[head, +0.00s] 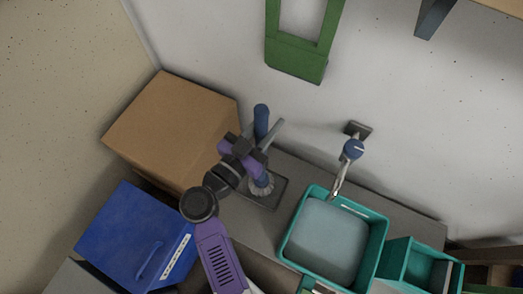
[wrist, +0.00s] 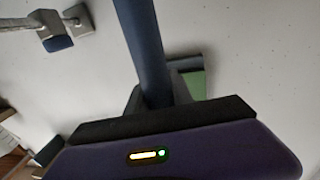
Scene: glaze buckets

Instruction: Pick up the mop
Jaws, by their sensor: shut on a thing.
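The mop has a blue handle (head: 261,122) and a pale grey, ribbed head (head: 262,187). It stands roughly upright, with its head at a dark flat tray on the grey counter; I cannot tell whether the head touches the tray. My gripper (head: 262,150) is shut on the mop's handle, above the head, and hides part of it. In the wrist view the blue handle (wrist: 143,45) runs down between the dark fingers of my gripper (wrist: 158,97). The mop head is hidden there.
The dark tray (head: 276,197) lies on the grey counter (head: 302,176). A cardboard box (head: 172,125) stands close on the left, above a blue bin (head: 132,235). A teal tub (head: 375,245), a teal crate (head: 408,262) and a wall tap (head: 352,150) are right. A green frame (head: 295,60) hangs behind.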

